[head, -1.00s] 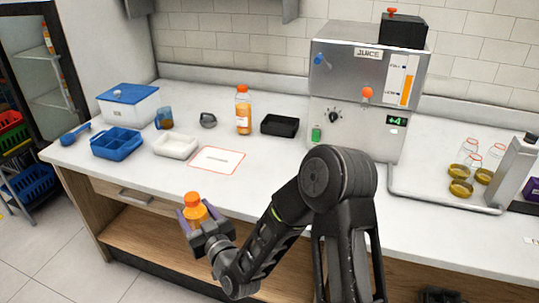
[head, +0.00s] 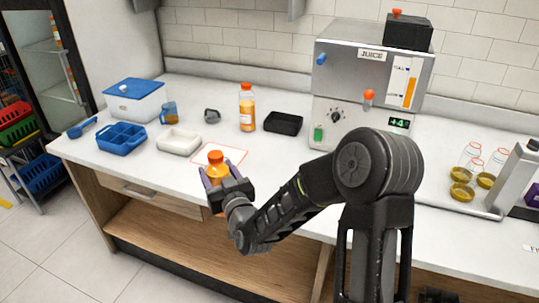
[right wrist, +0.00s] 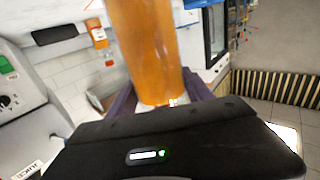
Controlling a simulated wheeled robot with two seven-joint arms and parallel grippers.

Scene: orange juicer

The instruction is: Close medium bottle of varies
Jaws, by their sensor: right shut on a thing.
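A bottle (head: 209,181) of orange juice with an orange cap (head: 216,157) is held upright or nearly so in my right gripper (head: 217,175). The cap sits on top of the bottle in the head view; how tightly it is on cannot be told. The purple fingers are shut on the bottle's sides, by the counter's front edge near the red-outlined mat (head: 224,158). My left gripper is not in view.
Another capped juice bottle (head: 247,112) stands at the back beside a black tray (head: 283,123). A white tray (head: 179,142), a blue divided tray (head: 121,138) and a lidded box (head: 135,102) are at left. The juice machine (head: 365,85) stands right, with several jars beyond it.

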